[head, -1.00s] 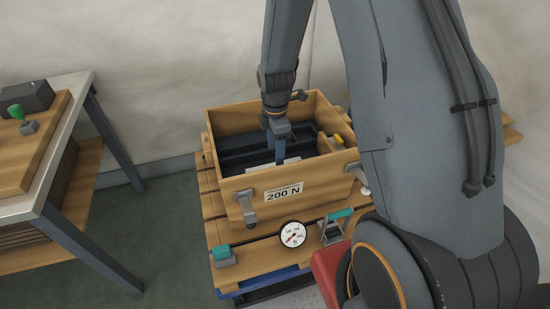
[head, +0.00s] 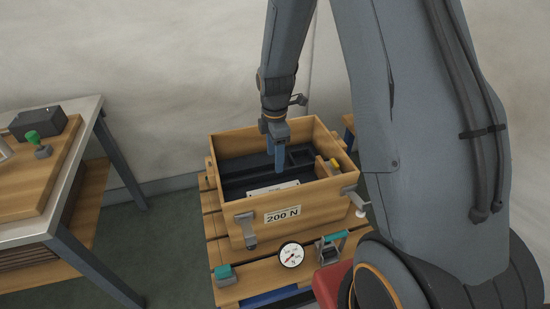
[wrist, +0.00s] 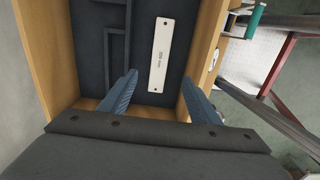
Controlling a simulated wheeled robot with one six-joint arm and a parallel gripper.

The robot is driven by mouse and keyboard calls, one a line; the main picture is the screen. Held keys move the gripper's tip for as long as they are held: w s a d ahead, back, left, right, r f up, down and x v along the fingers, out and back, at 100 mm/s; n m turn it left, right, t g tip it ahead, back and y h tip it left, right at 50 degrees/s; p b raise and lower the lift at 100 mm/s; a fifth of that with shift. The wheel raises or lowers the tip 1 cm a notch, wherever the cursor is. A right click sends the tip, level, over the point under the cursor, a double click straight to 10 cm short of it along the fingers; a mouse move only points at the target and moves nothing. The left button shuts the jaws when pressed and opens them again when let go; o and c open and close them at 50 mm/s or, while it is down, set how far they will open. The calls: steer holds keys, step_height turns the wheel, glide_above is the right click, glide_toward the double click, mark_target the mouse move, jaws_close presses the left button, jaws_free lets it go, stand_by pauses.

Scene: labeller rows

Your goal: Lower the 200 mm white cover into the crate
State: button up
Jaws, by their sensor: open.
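The white cover (head: 272,188) is a flat, narrow strip lying in the wooden crate (head: 322,207), near its front wall. In the wrist view the cover (wrist: 161,55) lies on the dark lining, its small print too fine to read. My gripper (head: 277,166) is over the crate's inside, pointing down. In the wrist view my gripper (wrist: 159,82) is open, its two blue fingers wide apart with nothing between them. The cover lies clear of both fingers in that view. The height of the fingertips above the cover is hard to tell.
The crate, labelled 200 N, stands on a wooden pallet (head: 262,262) with a round dial (head: 291,255) and teal-topped clamps (head: 224,274) in front. A metal-edged bench (head: 75,150) stands left.

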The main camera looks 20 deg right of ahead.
step_height(320, 180, up, 9)
steer(key=p, duration=0.6)
steer(key=shift+f, duration=0.2)
steer(key=s+r+m, duration=0.5)
steer(key=s+m, duration=0.4)
steer(key=s+r+m+t, duration=0.1)
steer(key=s+r+m, duration=0.4)
steer(key=s+m, duration=0.4)
steer(key=shift+s+a+b, duration=0.2)
steer(key=shift+s+b, duration=0.1)
steer(key=shift+s, duration=0.45)
